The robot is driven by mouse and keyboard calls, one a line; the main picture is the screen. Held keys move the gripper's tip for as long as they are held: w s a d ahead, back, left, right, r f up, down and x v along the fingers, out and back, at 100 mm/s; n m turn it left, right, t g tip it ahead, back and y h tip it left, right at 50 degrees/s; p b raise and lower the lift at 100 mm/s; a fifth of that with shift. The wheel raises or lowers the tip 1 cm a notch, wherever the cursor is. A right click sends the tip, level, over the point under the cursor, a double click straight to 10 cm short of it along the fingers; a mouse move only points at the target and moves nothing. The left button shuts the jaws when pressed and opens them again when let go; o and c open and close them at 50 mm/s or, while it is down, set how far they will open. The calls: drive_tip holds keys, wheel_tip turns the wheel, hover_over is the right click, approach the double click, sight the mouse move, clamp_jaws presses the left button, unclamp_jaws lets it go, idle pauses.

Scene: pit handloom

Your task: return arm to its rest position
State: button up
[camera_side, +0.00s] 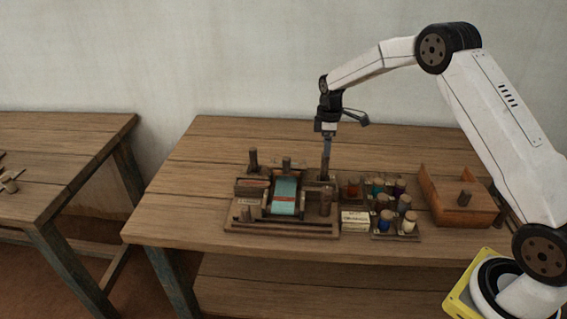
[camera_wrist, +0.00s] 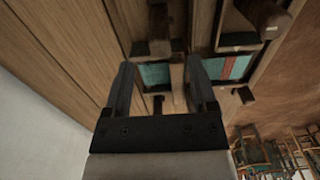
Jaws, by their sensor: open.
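My gripper (camera_side: 326,172) points down over the right back part of the small loom (camera_side: 285,195), close to its frame. In the wrist view my gripper (camera_wrist: 162,75) shows two dark fingers, spread apart with a gap between them. The loom carries a teal cloth (camera_side: 284,197) with a red band, and the cloth also shows in the wrist view (camera_wrist: 235,67). Wooden posts stand around the loom. I cannot tell whether the fingertips touch any part of the loom. Nothing is clearly seen held between the fingers.
An orange-brown wooden box (camera_side: 430,196) is further right. The table (camera_side: 190,205) is bare at left. A second table (camera_side: 60,150) stands at far left.

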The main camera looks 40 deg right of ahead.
drive_tip(key=shift+r, duration=0.55)
drive_tip(key=shift+s+a+r, duration=0.25)
drive_tip(key=shift+s+a, duration=0.05)
drive_tip(key=shift+a, duration=0.05)
drive_tip(key=s+a+r+m+t, duration=0.1)
drive_tip(key=s+a+m, duration=0.3)
drive_tip(key=s, duration=0.8)
drive_tip(key=s+a+r+m+t, duration=0.1)
drive_tip(key=s+a+m, duration=0.4)
drive_tip(key=s, duration=0.8)
drive_tip(key=shift+s+a+r+t, duration=0.3)
drive_tip(key=shift+a+r, duration=0.15)
drive_tip(key=shift+a, duration=1.35)
